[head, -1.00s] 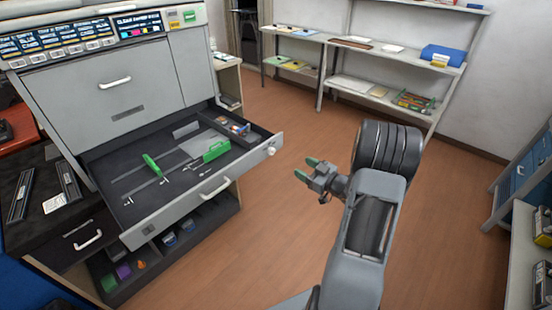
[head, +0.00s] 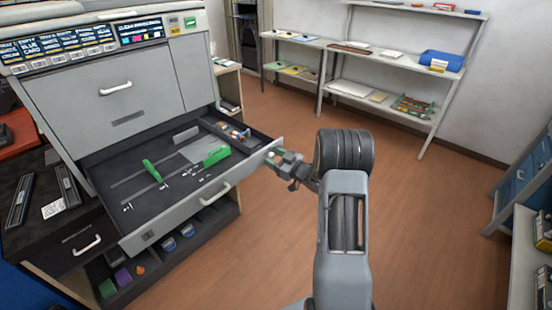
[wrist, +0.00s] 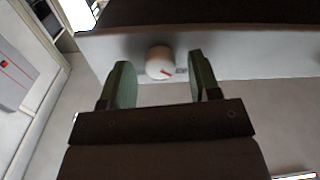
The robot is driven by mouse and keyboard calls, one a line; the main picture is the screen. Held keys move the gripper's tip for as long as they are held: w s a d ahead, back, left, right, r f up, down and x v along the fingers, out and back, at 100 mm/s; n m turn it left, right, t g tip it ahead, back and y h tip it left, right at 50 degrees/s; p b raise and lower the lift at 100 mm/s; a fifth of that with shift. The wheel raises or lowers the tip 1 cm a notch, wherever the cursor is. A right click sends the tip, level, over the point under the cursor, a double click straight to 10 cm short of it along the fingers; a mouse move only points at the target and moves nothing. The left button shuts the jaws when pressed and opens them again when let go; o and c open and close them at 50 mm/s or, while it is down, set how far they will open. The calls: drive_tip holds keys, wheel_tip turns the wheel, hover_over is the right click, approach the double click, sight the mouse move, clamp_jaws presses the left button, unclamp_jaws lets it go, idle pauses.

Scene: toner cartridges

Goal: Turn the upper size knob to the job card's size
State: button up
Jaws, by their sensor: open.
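In the wrist view a round white knob (wrist: 159,62) with a red pointer mark sits on the grey drawer front (wrist: 240,55). The pointer slants toward the lower right. My gripper (wrist: 163,82) is open, with one green finger on each side of the knob and no visible contact. In the head view my gripper (head: 274,161) is at the right end of the open upper drawer (head: 190,205), largely covering the knob. A white card (head: 53,207) lies on the dark left surface, its writing too small to read.
The open drawer holds green guides (head: 216,156) and small loose parts. A lower open compartment (head: 165,262) holds coloured items. Shelves (head: 385,107) stand along the back wall. The floor (head: 430,220) right of my arm is clear.

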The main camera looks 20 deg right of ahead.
drive_tip(key=shift+w, duration=0.1)
drive_tip(key=shift+c, duration=0.2)
drive_tip(key=c, duration=0.9)
drive_tip(key=shift+m, duration=0.5)
drive_tip(key=m+p, duration=0.2)
drive_tip(key=m, duration=0.2)
drive_tip(key=shift+r, duration=0.1)
drive_tip(key=m+p, duration=0.1)
drive_tip(key=m, duration=0.3)
drive_tip(key=shift+m+t+p, duration=0.3)
drive_tip(key=shift+m, duration=0.1)
drive_tip(key=o, duration=0.9)
